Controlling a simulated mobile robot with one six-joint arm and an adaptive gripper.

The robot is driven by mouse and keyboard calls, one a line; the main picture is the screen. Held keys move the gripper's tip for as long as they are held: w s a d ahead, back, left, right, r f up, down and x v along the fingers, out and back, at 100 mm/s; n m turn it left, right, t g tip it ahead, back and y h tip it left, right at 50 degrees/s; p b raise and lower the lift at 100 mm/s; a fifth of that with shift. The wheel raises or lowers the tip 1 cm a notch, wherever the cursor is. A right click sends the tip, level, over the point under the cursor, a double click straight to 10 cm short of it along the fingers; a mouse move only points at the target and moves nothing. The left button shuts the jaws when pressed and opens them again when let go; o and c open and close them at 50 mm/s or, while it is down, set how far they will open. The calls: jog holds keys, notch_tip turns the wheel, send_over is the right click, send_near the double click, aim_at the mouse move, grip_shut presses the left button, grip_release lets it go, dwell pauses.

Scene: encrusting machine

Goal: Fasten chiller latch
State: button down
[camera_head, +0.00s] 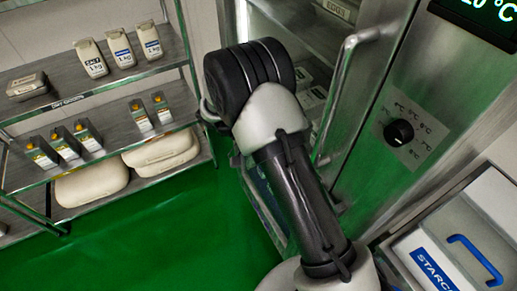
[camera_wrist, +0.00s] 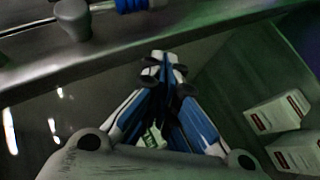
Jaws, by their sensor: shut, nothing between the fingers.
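The chiller (camera_head: 375,180) is a stainless steel cabinet on the right of the head view, with a long bar handle (camera_head: 338,90) and shelves showing behind the handle. I cannot tell for sure how far its door stands open. In the wrist view my gripper (camera_wrist: 165,62) has its blue and white fingers shut together at the tips, with nothing between them. A metal edge (camera_wrist: 135,45) crosses above the fingertips, with a grey rounded knob (camera_wrist: 73,18) and a blue ringed part (camera_wrist: 130,4) beyond it. I cannot tell whether either is the latch. My arm hides the gripper in the head view.
The green floor (camera_head: 170,240) between is clear. A dial (camera_head: 398,132) is on the chiller's panel. A white box with a blue handle (camera_head: 475,258) is lower right. White cartons (camera_wrist: 278,112) lie right of my gripper.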

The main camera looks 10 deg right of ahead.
jog(key=w+a, duration=0.6)
jog(key=a, duration=0.2)
jog(key=shift+p, duration=0.45)
jog(key=shift+w, duration=0.15)
